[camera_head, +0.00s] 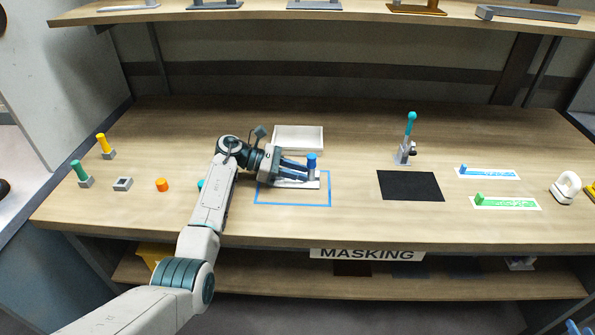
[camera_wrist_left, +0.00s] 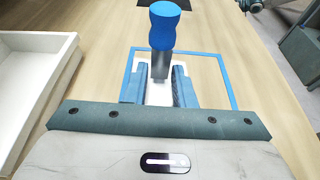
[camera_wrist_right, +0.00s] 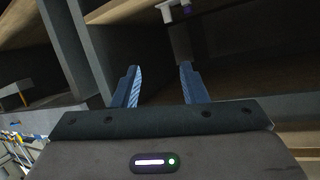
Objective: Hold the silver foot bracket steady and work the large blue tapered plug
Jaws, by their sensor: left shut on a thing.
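The large blue tapered plug (camera_head: 311,159) stands upright on top of the silver foot bracket (camera_head: 298,185), inside the blue outlined rectangle on the table. In the left wrist view the plug (camera_wrist_left: 164,25) rises from the bracket's grey post (camera_wrist_left: 160,67). My left gripper (camera_head: 307,171) reaches in from the left, its fingers on either side of the bracket below the plug, and is shut on it. How far the plug sits in the bracket is hidden. My right gripper (camera_wrist_right: 160,68) is open and empty, away from the bracket; the head view does not clearly show it.
A white tray (camera_head: 298,128) lies just behind the bracket. A black mat (camera_head: 410,199) and a teal-topped lever stand (camera_head: 406,151) are to the right. An orange plug (camera_head: 162,185) and small grey block (camera_head: 122,184) are left. The table between blue outline and mat is clear.

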